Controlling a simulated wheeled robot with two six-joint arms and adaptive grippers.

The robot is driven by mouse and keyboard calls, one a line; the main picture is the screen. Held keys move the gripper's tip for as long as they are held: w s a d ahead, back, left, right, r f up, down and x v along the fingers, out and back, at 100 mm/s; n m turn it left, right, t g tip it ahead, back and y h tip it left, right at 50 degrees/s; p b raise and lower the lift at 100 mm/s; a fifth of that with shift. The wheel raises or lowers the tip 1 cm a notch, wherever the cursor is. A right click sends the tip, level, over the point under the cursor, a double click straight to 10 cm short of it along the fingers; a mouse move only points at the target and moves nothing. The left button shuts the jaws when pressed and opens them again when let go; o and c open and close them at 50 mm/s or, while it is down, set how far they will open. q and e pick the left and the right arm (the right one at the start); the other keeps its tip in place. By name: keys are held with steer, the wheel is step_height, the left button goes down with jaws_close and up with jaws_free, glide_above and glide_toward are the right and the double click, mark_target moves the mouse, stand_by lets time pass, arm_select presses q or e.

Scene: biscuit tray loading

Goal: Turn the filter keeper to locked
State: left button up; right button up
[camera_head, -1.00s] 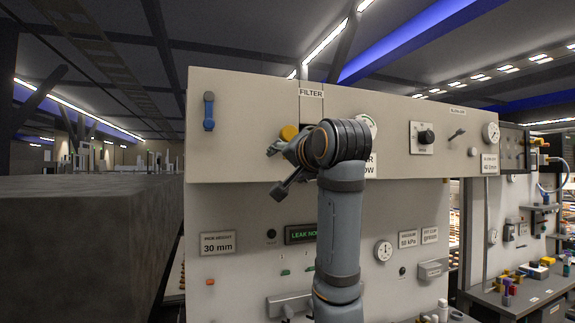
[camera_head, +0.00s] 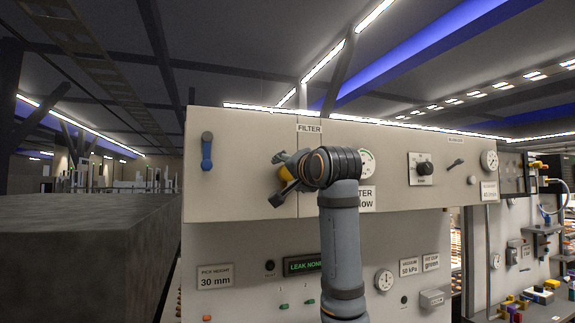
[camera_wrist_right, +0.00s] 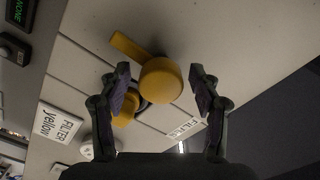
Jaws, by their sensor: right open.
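The filter keeper appears to be the yellow round piece (camera_wrist_right: 161,80) with a flat tab pointing up-left in the right wrist view. It stands out from the beige panel, beside the FILTER label. In the head view only a bit of yellow (camera_head: 291,177) shows behind my gripper. A second yellow piece (camera_wrist_right: 124,118) with a dark ring sits beside it, partly hidden. My right gripper (camera_head: 278,179) is open in front of the panel. In the wrist view its fingers (camera_wrist_right: 160,76) stand on either side of the round piece, with gaps visible. My left gripper is not in view.
The beige panel (camera_head: 250,235) carries a blue handle (camera_head: 207,150) on the left, and a black knob (camera_head: 424,168) and gauges on the right. A dark grey block (camera_head: 80,250) stands at left. A cluttered bench is at the far right.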

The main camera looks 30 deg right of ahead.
steer(key=shift+w, duration=0.2)
steer(key=shift+s, duration=0.15)
steer(key=shift+c, duration=0.6)
steer(key=c, duration=1)
steer(key=shift+f+n, duration=0.15)
steer(key=shift+n, duration=0.15)
steer(key=shift+c, duration=0.3)
